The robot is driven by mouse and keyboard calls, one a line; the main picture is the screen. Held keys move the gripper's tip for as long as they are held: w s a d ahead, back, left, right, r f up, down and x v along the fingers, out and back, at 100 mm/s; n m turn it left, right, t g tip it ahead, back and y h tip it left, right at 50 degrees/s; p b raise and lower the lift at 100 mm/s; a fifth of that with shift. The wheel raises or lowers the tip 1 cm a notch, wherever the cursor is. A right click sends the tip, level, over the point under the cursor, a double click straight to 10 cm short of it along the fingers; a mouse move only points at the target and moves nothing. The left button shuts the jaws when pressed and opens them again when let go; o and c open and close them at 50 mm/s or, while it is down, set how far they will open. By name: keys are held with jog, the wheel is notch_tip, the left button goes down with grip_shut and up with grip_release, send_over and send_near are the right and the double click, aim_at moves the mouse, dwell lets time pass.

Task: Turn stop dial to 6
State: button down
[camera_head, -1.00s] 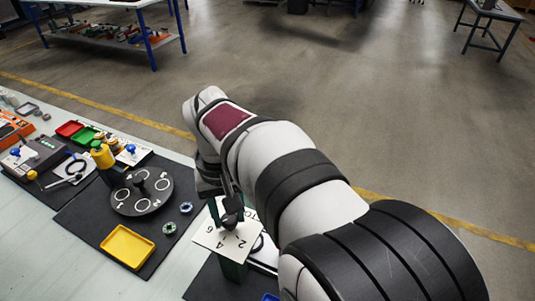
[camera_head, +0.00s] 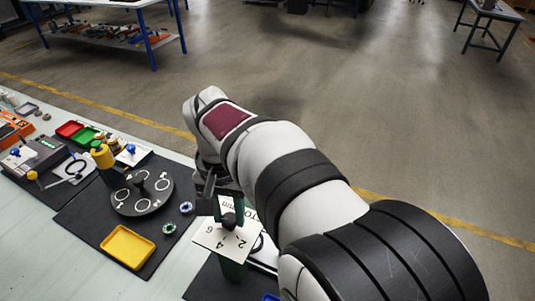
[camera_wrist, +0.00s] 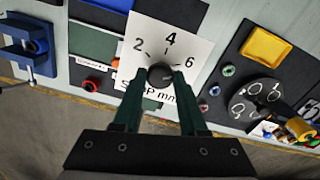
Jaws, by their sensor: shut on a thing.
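The stop dial (camera_head: 229,221) is a dark round knob on a white plate (camera_head: 212,238) marked 2, 4 and 6, on top of a green block. In the wrist view the knob (camera_wrist: 160,75) sits between the two green fingers of my gripper (camera_wrist: 161,76), which is shut on it. The 4 is straight above the knob, the 2 at upper left and the 6 at right. The knob's pointer is too small to read clearly. In the head view my gripper (camera_head: 230,214) reaches down onto the dial.
A yellow tray (camera_head: 128,247) and a dark round disc with white rings (camera_head: 142,190) lie left of the dial plate. Two small round parts (camera_head: 169,228) lie between them and the plate. In the wrist view a blue vise (camera_wrist: 28,42) stands at far left.

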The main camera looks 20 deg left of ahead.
aim_at(230, 218)
jog(key=shift+c, duration=2.3)
grip_release()
notch_tip(230, 218, up, 16)
jog(key=shift+f, duration=0.1)
jog(key=s+d+f+m, duration=0.1)
jog(key=d+f+m, duration=0.15)
jog(key=d, duration=0.85)
jog(key=s+d+f+m, duration=0.2)
jog(key=d+f, duration=0.2)
jog(key=d, duration=0.7)
jog(key=s+d+f+m+y, duration=0.1)
jog(key=s+d+f+m, duration=0.3)
jog(key=s+f, duration=0.6)
jog(key=d, duration=0.2)
jog(key=shift+d+f+y, duration=0.15)
jog(key=shift+d+y, duration=0.15)
jog(key=shift+y, duration=0.1)
